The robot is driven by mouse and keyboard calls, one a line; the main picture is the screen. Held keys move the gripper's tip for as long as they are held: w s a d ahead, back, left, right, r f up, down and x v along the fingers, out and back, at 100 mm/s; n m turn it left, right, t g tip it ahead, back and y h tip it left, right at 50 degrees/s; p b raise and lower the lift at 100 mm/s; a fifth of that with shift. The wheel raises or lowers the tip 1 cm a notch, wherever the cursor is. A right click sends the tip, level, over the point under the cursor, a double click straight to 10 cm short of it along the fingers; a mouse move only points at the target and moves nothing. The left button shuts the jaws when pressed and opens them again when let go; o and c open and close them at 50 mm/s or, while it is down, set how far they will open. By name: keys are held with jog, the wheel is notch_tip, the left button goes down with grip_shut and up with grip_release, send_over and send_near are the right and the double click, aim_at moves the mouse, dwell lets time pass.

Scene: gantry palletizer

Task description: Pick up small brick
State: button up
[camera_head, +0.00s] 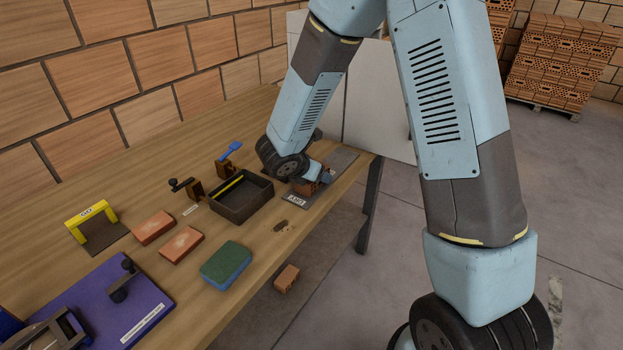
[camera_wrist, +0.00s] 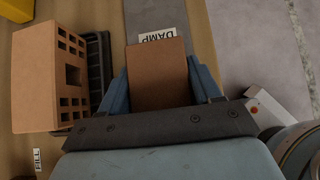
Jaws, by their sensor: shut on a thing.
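My gripper (camera_wrist: 160,85) has its two blue fingers closed on the sides of a plain brown small brick (camera_wrist: 159,70), in the middle of the wrist view. A label reading DAMP (camera_wrist: 158,36) on a grey strip shows just beyond the brick. In the head view my gripper (camera_head: 318,177) is low at the right end of the bench, and a reddish brick (camera_head: 303,188) shows partly beside it, above a grey strip. I cannot tell whether the brick is clear of the surface. A larger brick with holes (camera_wrist: 35,80) is left of my gripper in the wrist view.
A dark open tray (camera_head: 240,205) stands left of my gripper on the wooden bench (camera_head: 130,185). Two orange bricks (camera_head: 153,227) (camera_head: 181,244), a green-topped sponge-like block (camera_head: 226,265) and a yellow frame (camera_head: 90,214) lie further left. The bench's right edge is close to my gripper.

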grip_shut()
jog(key=shift+r, duration=0.1)
